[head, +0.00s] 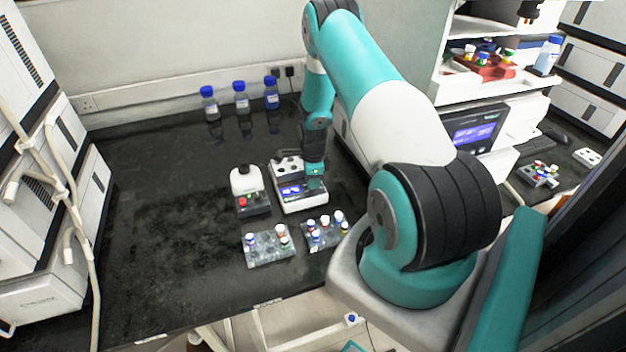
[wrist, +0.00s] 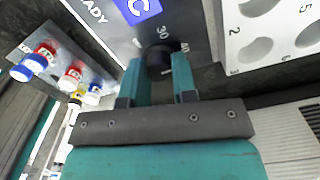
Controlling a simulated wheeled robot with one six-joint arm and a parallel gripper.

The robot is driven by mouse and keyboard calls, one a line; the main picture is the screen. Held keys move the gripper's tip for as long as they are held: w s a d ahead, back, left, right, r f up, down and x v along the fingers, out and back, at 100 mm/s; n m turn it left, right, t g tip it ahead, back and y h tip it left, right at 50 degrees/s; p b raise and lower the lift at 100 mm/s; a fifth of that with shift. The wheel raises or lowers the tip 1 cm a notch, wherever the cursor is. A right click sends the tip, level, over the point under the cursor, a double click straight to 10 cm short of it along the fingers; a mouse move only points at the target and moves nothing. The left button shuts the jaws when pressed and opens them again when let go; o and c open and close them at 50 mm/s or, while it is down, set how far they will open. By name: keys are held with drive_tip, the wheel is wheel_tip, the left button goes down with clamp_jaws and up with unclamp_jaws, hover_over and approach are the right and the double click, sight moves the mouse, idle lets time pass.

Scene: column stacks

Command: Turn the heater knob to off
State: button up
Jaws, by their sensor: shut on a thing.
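The heater (head: 309,205) is a white and grey box with a blue display and a block of round wells, standing on the black bench in the head view. Its black heater knob (wrist: 160,57) shows in the wrist view below the blue display, with 30 and 40 printed beside it. My gripper (wrist: 158,76) is shut on the knob, one teal finger on each side. In the head view my gripper (head: 315,182) is over the heater's front right and hides the knob. I cannot tell the knob's pointer setting.
A small white and dark device (head: 247,190) stands just left of the heater. Two vial racks (head: 270,249) (head: 322,236) stand in front of it. Several blue-capped bottles (head: 241,100) stand along the wall. The bench at left is clear.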

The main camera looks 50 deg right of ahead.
drive_tip(key=n+b, duration=0.2)
drive_tip(key=n, duration=0.1)
drive_tip(key=shift+f, duration=0.15)
drive_tip(key=n+b, duration=0.2)
drive_tip(key=n, duration=0.1)
drive_tip(key=shift+w+n, duration=0.1)
drive_tip(key=shift+n, duration=0.2)
drive_tip(key=n+b, duration=0.2)
drive_tip(key=n, duration=0.1)
drive_tip(key=shift+n, duration=0.3)
drive_tip(key=n+b, duration=0.1)
drive_tip(key=n, duration=0.2)
drive_tip(key=shift+n, duration=0.3)
drive_tip(key=n+b, duration=0.1)
drive_tip(key=n, duration=0.4)
drive_tip(key=shift+b, duration=0.4)
drive_tip(key=n, duration=0.4)
drive_tip(key=shift+w+r+n+b, duration=0.1)
drive_tip(key=shift+r+n+b, duration=0.1)
drive_tip(key=shift+n+b, duration=0.15)
